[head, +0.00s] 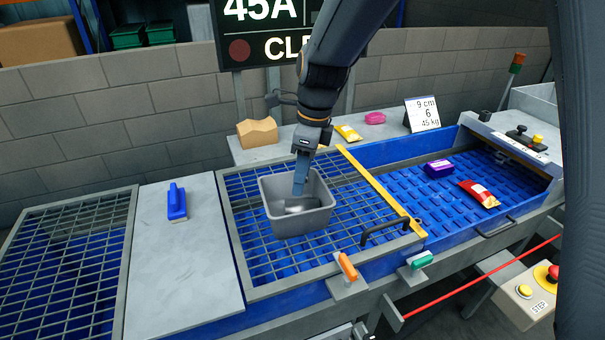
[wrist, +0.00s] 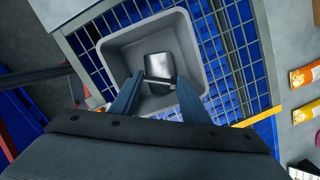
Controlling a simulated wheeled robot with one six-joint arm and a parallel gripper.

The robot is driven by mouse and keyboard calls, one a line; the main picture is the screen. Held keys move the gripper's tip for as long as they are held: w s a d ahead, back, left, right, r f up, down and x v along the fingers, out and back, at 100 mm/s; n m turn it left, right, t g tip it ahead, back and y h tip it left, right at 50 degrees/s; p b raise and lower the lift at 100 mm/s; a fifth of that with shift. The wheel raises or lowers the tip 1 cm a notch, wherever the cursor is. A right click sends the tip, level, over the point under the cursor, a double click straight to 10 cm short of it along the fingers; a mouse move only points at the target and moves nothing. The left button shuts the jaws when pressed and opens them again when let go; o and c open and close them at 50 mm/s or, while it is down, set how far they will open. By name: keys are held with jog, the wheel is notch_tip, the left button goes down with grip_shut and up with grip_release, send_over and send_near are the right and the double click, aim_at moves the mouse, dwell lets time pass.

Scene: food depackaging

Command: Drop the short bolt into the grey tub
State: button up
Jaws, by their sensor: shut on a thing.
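The grey tub (head: 277,215) stands on the blue-backed grid in the head view, and its square rim shows in the wrist view (wrist: 104,52). My gripper (head: 299,190) points down into the tub's opening. In the wrist view its two fingers (wrist: 160,82) are shut on a small, thin, pale piece lying crosswise between the tips, which looks like the short bolt (wrist: 159,83). A dark, shiny metal piece (wrist: 158,66) shows just beyond it inside the tub, also visible in the head view (head: 303,205). I cannot tell whether the bolt touches anything below.
A yellow bar (head: 380,190) and a black handle (head: 385,229) are right of the tub. A purple pack (head: 438,168) and a red pack (head: 479,193) lie on the blue belt.

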jog(key=o, duration=1.1)
jog(key=shift+f, duration=0.1)
notch_tip(320, 180, up, 8)
jog(key=d+b, duration=0.1)
jog(key=b, duration=0.1)
jog(key=s+d+f+n, duration=0.4)
jog(key=d+f+n, duration=0.1)
jog(key=d+n, duration=0.1)
jog(key=s+d+f+n+h+b, duration=0.1)
jog(key=s+d+f+n, duration=0.3)
jog(key=d+n, duration=0.3)
jog(key=s+d+f+n+t+b, duration=0.1)
jog(key=s+d+f+n, duration=0.4)
jog(key=d, duration=0.5)
jog(key=shift+f+n+h, duration=0.4)
jog(key=shift+f+n, duration=0.3)
jog(key=shift+n, duration=0.1)
